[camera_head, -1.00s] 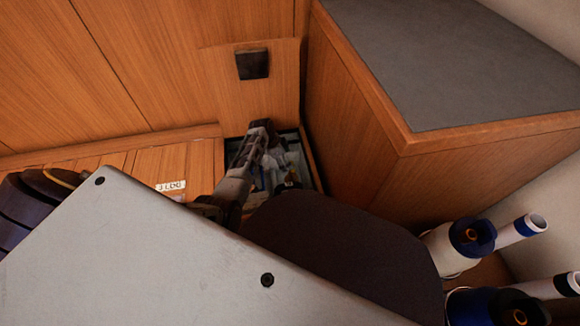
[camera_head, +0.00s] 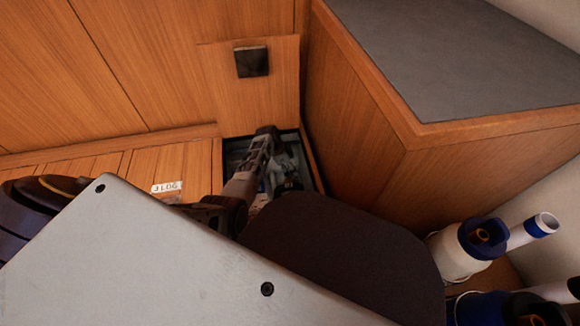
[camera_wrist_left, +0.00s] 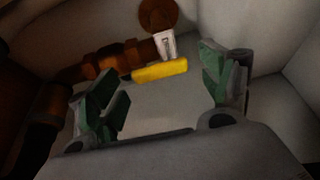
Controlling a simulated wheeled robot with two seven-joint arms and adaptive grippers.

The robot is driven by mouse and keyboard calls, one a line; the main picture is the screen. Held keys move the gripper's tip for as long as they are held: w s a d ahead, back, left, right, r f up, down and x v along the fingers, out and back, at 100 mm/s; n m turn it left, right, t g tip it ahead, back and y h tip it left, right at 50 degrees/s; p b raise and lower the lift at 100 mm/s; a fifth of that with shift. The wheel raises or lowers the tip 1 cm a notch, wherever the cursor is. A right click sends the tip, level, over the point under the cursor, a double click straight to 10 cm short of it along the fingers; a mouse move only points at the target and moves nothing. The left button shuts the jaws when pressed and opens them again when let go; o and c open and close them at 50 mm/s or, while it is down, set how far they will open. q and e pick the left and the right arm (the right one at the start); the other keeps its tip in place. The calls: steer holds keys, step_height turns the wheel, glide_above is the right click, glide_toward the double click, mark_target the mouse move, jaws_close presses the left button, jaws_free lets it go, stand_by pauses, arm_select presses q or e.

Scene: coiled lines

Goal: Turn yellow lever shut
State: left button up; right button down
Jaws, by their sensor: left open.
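The lever lies ahead of the gap between the fingers, nearer the left finger; I see no clear contact. In the head view my left gripper (camera_head: 266,140) reaches down into a dark open compartment (camera_head: 310,158) in the wooden floor, and the lever cannot be made out there. My right gripper is not in view.
A wooden panel (camera_head: 270,100) with a dark square latch stands behind the compartment. A wooden cabinet with a grey top (camera_head: 450,60) rises close on the right. White and blue bottle-like objects (camera_head: 470,250) stand at lower right. Pale walls enclose the pipe in the wrist view.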

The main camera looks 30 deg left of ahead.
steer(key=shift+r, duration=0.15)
arm_select(q)
steer(key=c, duration=1.4)
